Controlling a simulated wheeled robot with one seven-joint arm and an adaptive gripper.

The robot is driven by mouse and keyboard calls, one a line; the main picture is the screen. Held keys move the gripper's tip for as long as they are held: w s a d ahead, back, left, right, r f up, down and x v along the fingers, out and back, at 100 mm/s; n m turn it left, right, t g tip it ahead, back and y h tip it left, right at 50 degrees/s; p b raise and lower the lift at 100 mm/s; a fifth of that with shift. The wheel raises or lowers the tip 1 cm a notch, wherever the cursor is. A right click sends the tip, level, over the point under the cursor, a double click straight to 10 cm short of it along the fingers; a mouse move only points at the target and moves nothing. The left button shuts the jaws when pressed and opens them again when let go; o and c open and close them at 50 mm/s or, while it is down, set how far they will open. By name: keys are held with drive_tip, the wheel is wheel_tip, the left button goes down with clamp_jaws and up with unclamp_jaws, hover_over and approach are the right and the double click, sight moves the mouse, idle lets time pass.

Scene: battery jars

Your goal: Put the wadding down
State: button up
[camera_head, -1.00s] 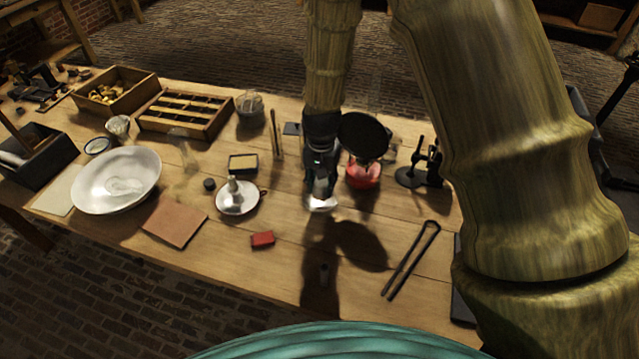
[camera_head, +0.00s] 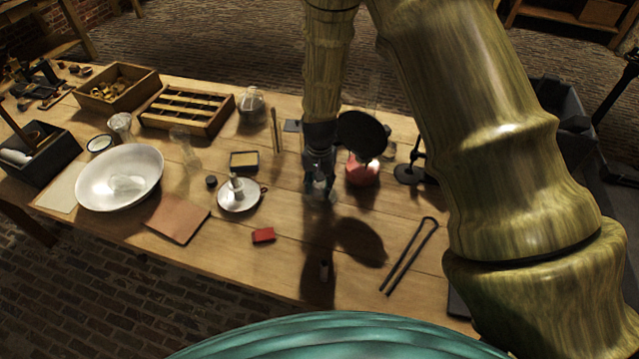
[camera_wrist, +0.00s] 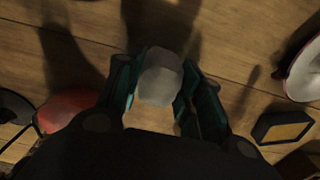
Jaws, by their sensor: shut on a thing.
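The wadding is a pale grey, roughly blocky lump (camera_wrist: 160,78), seen between the two fingers in the wrist view. My gripper (camera_wrist: 158,90) is shut on it, with one teal-edged finger on each side. In the head view my gripper (camera_head: 320,186) points down over the middle of the table, and the wadding is only a faint pale patch at its tips. Plank table top (camera_head: 215,260) shows beyond the wadding in the wrist view. I cannot tell whether the wadding touches the table.
A red rounded thing (camera_head: 362,171) stands close right of my gripper. A candle holder (camera_head: 238,198) and a yellow-filled box (camera_head: 243,161) are to the left.

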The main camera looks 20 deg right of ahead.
drive_tip(key=shift+f, duration=0.15)
drive_tip(key=o, duration=0.9)
drive_tip(key=shift+r, duration=0.25)
drive_tip(key=shift+r+b, duration=1.55)
drive_tip(key=shift+r, duration=4.4)
